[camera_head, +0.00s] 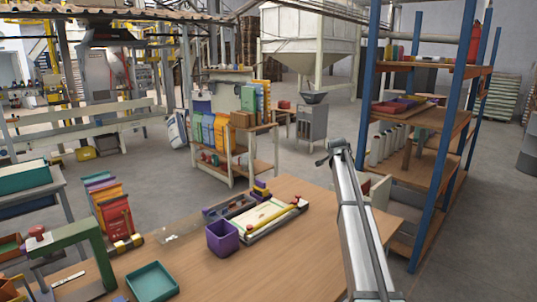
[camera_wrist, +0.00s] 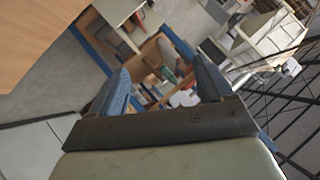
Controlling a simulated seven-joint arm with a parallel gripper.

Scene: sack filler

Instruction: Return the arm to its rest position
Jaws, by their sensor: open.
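My gripper (camera_wrist: 158,75) shows in the wrist view with its two blue-padded fingers apart and nothing between them. Beyond the fingers are the floor and blurred, tilted shelving. In the head view my grey arm (camera_head: 358,225) reaches up from the bottom edge, right of the middle, over the right part of the wooden table (camera_head: 300,245). The fingers cannot be made out in the head view. No object is seen in contact with the gripper.
On the table are a purple bin (camera_head: 222,237), a tray with a pale sheet (camera_head: 268,217), a teal tray (camera_head: 152,282) and a green press-like frame (camera_head: 75,240). A blue-posted shelf (camera_head: 425,180) stands close right of the arm. The table's middle is clear.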

